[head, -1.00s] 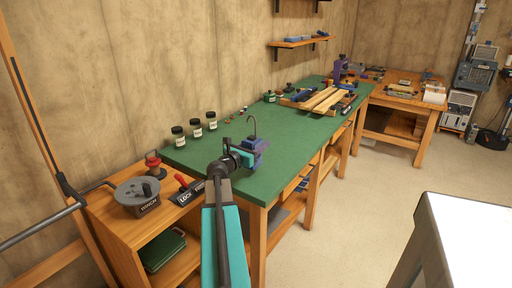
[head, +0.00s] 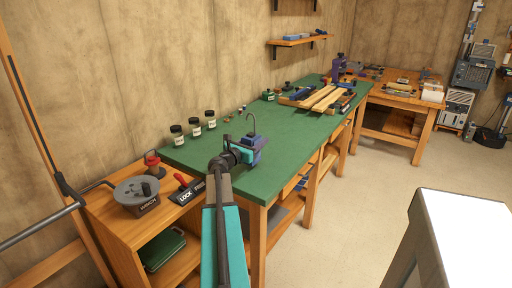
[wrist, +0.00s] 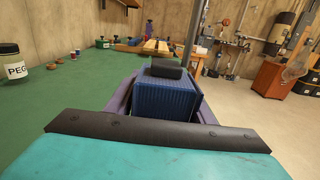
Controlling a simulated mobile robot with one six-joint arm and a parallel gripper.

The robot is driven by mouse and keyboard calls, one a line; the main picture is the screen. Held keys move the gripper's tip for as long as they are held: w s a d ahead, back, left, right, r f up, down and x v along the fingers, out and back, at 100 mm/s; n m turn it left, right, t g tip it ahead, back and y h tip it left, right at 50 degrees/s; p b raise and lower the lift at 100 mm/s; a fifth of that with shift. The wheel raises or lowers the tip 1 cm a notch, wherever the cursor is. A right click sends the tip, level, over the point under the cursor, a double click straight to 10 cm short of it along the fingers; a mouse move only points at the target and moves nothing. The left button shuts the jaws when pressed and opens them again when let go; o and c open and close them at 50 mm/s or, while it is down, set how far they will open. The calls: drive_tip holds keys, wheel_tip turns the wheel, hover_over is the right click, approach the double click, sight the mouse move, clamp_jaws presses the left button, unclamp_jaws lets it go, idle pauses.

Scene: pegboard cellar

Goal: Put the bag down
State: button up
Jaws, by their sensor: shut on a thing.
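The bag looks like a blue ribbed block with a dark top in the wrist view (wrist: 163,98). It sits between the purple fingers of my gripper (wrist: 165,88), which are shut on it. In the head view my gripper (head: 254,145) is over the near end of the green-topped bench (head: 225,160), with little of the bag distinct. The bag seems upright. I cannot tell whether its underside touches the bench top, as my gripper hides it.
Several dark-lidded jars (head: 195,130) line the wall side. Wooden strips (head: 322,98) lie farther along the bench. A low wooden cabinet (head: 115,220) is at left. Green bench top between is clear.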

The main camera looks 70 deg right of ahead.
drive_tip(key=shift+s+f, duration=0.2)
drive_tip(key=shift+f, duration=0.7)
drive_tip(key=shift+w+f+b, duration=0.15)
drive_tip(key=shift+f+b, duration=0.15)
drive_tip(key=shift+b, duration=0.05)
drive_tip(key=shift+f, duration=0.2)
drive_tip(key=o, duration=1.3)
drive_tip(key=shift+a+r, duration=0.1)
drive_tip(key=shift+r, duration=0.1)
drive_tip(key=b+v, duration=0.1)
drive_tip(key=v, duration=0.9)
drive_tip(key=shift+a, duration=0.4)
drive_tip(key=shift+w+a, duration=0.2)
drive_tip(key=shift+a, duration=0.35)
